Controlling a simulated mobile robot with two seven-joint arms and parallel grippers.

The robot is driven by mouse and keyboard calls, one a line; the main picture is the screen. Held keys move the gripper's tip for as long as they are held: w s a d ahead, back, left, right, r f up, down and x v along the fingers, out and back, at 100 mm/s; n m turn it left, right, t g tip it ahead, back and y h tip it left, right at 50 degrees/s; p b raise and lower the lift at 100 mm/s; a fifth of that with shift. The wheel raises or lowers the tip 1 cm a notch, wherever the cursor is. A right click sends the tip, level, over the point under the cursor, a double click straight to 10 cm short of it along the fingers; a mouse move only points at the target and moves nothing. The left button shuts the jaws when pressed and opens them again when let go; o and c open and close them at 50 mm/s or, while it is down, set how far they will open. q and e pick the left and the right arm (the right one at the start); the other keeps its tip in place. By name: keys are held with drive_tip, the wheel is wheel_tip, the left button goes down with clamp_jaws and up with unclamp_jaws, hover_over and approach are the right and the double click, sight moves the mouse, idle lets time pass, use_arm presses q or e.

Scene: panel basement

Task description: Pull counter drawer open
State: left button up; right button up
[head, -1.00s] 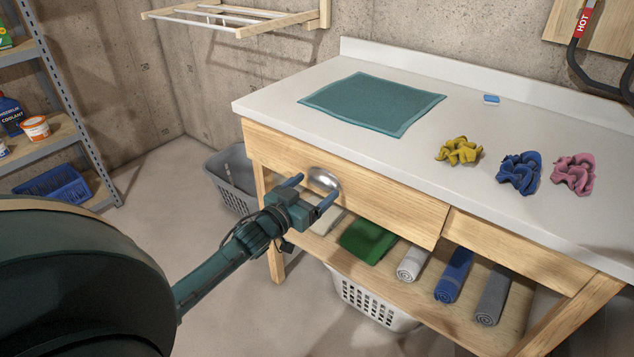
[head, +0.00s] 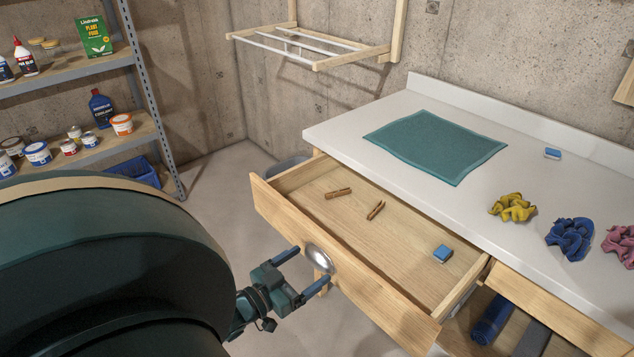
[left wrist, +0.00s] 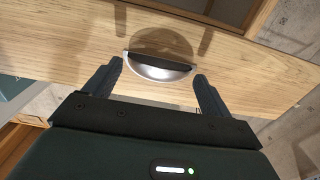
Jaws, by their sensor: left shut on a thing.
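The wooden counter drawer (head: 355,284) stands well out from the counter in the head view, its inside showing. Its silver cup handle (head: 319,259) is on the front panel. My left gripper (head: 309,266) is at the handle, one finger on each side, shut on it. In the left wrist view the handle (left wrist: 160,71) sits between the two fingertips, close to the drawer front (left wrist: 75,50). Exact finger contact is hard to see. Two brown clothespins (head: 338,193) (head: 376,210) and a blue and white block (head: 443,254) lie in the drawer. My right gripper is not in view.
The white countertop (head: 375,120) holds a teal mat (head: 435,146) and crumpled yellow (head: 512,208), blue (head: 570,239) and pink (head: 620,245) cloths. A metal shelf (head: 148,95) with cans and bottles stands at left. Open floor (head: 215,195) lies between shelf and drawer.

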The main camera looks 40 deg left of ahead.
use_arm(q)
drive_tip(key=shift+s, duration=0.45)
drive_tip(key=o, duration=1.1)
drive_tip(key=shift+o, duration=0.2)
drive_tip(key=s+a, duration=0.1)
drive_tip(key=s, duration=1.2)
